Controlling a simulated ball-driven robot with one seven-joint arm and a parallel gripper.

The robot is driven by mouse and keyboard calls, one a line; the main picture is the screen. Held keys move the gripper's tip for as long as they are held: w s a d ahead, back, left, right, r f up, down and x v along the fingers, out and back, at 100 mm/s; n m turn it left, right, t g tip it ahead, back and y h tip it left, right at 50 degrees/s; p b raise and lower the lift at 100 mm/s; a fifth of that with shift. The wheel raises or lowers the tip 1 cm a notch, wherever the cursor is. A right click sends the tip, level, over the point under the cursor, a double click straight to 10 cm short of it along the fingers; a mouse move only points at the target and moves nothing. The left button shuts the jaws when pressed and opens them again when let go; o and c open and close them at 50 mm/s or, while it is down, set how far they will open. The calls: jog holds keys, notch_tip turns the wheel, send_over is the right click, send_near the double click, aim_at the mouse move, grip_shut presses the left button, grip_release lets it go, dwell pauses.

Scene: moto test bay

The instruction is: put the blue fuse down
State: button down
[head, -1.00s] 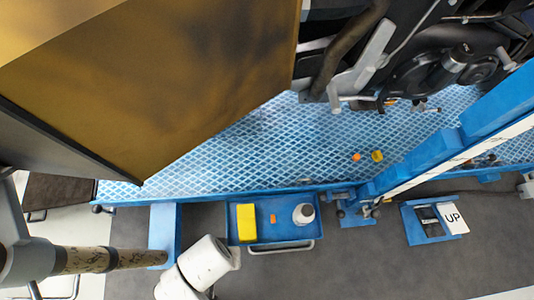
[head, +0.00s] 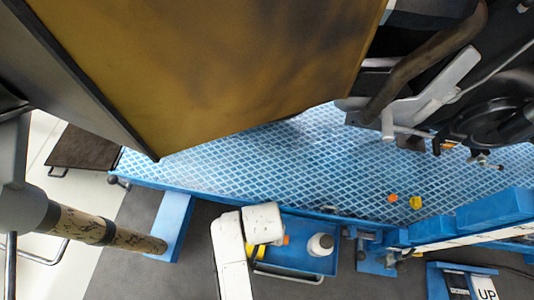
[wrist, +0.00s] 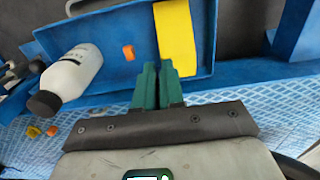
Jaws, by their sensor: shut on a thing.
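My gripper (wrist: 158,88) shows in the wrist view with its green fingers close together, shut on the blue fuse. The fuse itself is hidden between the fingers or too small to make out. The fingertips are over the near edge of a blue tray (wrist: 110,30), just below a yellow block (wrist: 176,38). In the head view my white arm reaches over the left part of the tray (head: 325,266), and the gripper cannot be made out there.
The tray holds an orange fuse (wrist: 128,53) and a white bottle (wrist: 74,72) with a dark cap. An orange piece (head: 393,198) and a yellow piece (head: 415,202) lie on the blue patterned platform (head: 270,160). Bare tray floor shows around the orange fuse.

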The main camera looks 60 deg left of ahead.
jog(key=shift+w+a+f, duration=0.1)
jog(key=shift+w+f, duration=0.25)
jog(key=shift+f, duration=0.15)
jog(key=f, duration=0.1)
jog(key=f+b, duration=0.2)
jog(key=shift+w+f, duration=0.3)
jog(key=shift+f, duration=0.05)
jog(key=shift+f, duration=0.2)
jog(key=shift+f, duration=0.35)
jog(key=c, duration=1.2)
grip_release()
jog(key=shift+c, duration=0.2)
